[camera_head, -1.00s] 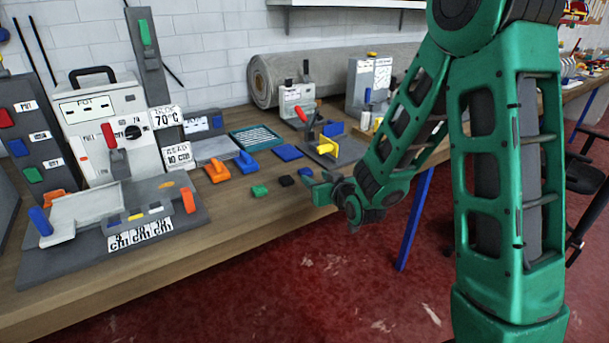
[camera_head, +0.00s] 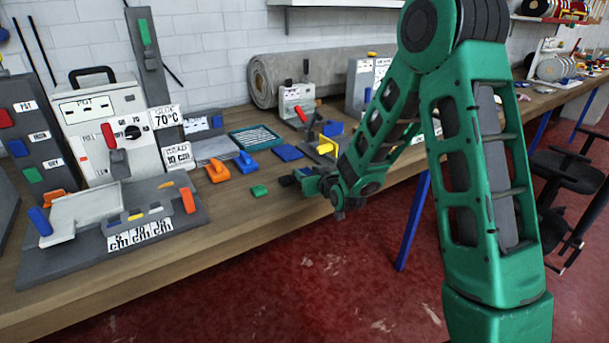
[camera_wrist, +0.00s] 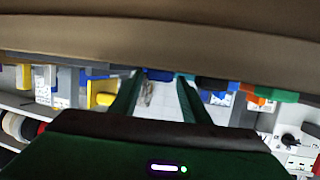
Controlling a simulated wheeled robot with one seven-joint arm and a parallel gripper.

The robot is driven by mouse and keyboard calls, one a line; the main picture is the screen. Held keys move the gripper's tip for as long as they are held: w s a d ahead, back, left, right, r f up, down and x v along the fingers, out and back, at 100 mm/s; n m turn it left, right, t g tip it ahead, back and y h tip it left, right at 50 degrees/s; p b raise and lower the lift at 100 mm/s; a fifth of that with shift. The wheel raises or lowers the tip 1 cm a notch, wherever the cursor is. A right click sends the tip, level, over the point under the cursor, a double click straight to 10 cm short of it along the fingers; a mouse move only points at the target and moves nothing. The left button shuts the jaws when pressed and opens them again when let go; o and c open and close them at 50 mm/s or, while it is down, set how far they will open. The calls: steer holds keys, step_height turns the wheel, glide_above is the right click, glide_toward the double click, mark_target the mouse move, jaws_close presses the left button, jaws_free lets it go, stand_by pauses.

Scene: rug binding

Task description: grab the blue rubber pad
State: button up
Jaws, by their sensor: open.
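The small blue rubber pad (camera_head: 303,171) lies near the front edge of the workbench, partly hidden by my gripper (camera_head: 297,180) in the head view. My gripper is low beside it, at the bench's front edge. In the wrist view, the two green fingers of my gripper (camera_wrist: 158,82) stand apart. A blue patch (camera_wrist: 160,75), apparently the pad, shows between their tips. I cannot tell whether the fingers touch it.
A small green pad (camera_head: 259,191) lies to the left. A larger flat blue piece (camera_head: 287,152) lies behind, near a yellow-handled tool (camera_head: 326,144) and orange (camera_head: 217,169) and blue (camera_head: 245,161) handled tools. The wooden workbench (camera_head: 215,225) is clear at front.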

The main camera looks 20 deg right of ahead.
steer(key=c, duration=0.8)
steer(key=shift+r, duration=0.15)
